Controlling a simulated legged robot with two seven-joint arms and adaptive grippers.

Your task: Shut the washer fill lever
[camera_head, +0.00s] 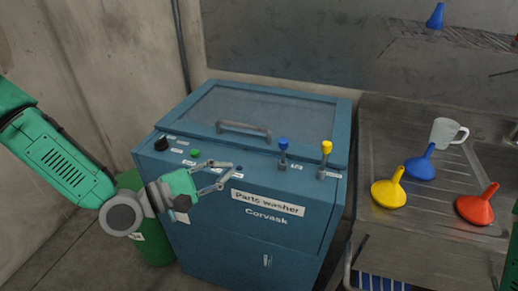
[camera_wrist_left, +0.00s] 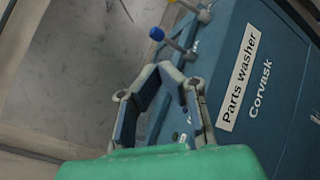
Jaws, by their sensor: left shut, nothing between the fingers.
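The blue parts washer (camera_head: 250,230) stands in the middle, labelled "Parts washer Corvask". Two upright levers rise from its sloped front panel: one with a blue knob (camera_head: 283,144) and one with a yellow knob (camera_head: 326,147) to its right. Their small labels are too small to read, so I cannot tell which is the fill lever. My left gripper (camera_head: 231,173) is shut and empty at the panel's front edge, left of the blue-knobbed lever and apart from it. In the left wrist view, the blue knob (camera_wrist_left: 156,33) shows beyond the fingers (camera_wrist_left: 174,75). My right gripper is not visible.
The washer's lid with its grey handle (camera_head: 244,128) is down. A black knob (camera_head: 161,143) and small buttons sit on the panel's left. A green drum (camera_head: 150,245) stands left. A metal sink counter (camera_head: 375,150) at right holds yellow, blue and red funnels and a mug.

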